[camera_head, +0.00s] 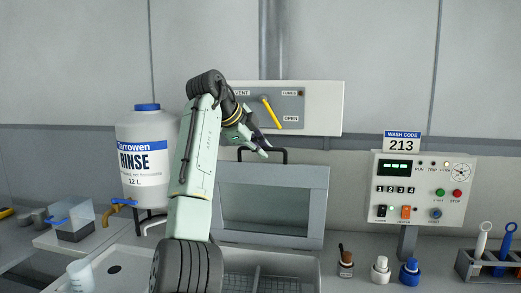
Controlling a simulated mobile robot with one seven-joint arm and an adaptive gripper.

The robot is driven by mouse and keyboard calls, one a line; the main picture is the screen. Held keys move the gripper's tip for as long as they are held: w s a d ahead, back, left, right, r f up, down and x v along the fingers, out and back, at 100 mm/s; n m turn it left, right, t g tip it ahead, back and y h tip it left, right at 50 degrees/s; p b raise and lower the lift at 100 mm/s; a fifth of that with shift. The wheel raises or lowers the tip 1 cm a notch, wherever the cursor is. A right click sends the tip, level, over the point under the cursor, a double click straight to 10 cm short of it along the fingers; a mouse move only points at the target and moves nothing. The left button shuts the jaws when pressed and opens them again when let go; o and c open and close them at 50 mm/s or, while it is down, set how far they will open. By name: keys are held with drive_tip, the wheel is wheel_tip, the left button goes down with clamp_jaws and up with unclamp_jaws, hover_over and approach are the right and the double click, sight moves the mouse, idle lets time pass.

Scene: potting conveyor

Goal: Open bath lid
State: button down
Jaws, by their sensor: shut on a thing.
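The bath lid (319,205) is a grey panel with a framed window. It stands raised, close to upright, at the back of the bath (309,272), whose open basin shows below it. A black bar handle (286,155) is on the lid's top edge. My gripper (262,150) is at this handle and shut on it. The fingertips overlap the bar, so the exact grip is partly hidden. My arm covers the left side of the lid and bath.
A wall panel (334,95) with a yellow lever (271,112) is just behind my gripper. A rinse jug (132,170) stands left. A control box (424,190) stands right, with small bottles (381,270) and a rack (490,268) on the bench.

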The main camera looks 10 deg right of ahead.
drive_tip(key=shift+f, duration=0.15)
drive_tip(key=c, duration=2)
unclamp_jaws()
drive_tip(key=shift+w, duration=0.1)
drive_tip(key=shift+o, duration=0.2)
drive_tip(key=v, duration=1.2)
